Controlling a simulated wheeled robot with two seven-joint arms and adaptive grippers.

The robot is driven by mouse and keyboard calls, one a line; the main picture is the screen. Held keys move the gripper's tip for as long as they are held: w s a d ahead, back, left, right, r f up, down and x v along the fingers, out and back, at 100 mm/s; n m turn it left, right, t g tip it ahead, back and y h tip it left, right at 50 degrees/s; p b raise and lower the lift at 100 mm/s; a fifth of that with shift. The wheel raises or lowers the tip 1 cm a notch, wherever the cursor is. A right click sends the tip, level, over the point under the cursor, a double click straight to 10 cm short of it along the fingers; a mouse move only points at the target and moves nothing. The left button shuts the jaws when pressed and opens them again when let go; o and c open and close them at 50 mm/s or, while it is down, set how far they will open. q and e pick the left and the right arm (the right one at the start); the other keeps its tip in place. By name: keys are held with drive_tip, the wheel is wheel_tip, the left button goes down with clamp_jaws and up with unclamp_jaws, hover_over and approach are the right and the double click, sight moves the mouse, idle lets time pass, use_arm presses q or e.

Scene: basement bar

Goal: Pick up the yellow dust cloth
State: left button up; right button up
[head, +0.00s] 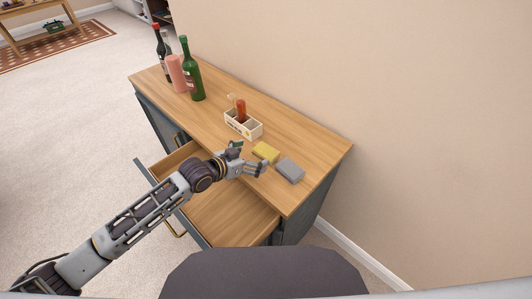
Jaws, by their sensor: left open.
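The yellow dust cloth (266,151) lies on the wooden top of the cabinet (318,146), near its front edge. It looks like a small flat folded block. My left gripper (252,157) reaches in from the left and is open beside the cloth, on its near left side. I cannot tell whether a finger touches the cloth. Nothing shows between the fingers. My right gripper is not in view.
A grey block (290,171) lies just right of the cloth. A white divided box (243,125) with a red-topped item stands behind it. Bottles (192,72) and a pink cylinder (176,74) stand at the far left. An open, empty-looking drawer (228,215) juts out below my left arm.

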sight(265, 151)
use_arm(q)
drive_tip(key=shift+w+d+f, duration=0.25)
drive_tip(key=shift+w+d, duration=0.1)
drive_tip(key=shift+d, duration=0.05)
drive_tip(key=shift+p+x, duration=0.4)
drive_tip(key=shift+x, duration=2.15)
drive_tip(key=shift+d+r, duration=0.1)
drive_tip(key=shift+c, duration=0.3)
drive_tip(key=c, duration=0.8)
drive_tip(key=shift+r, duration=0.1)
wheel_tip(265, 151, up, 10)
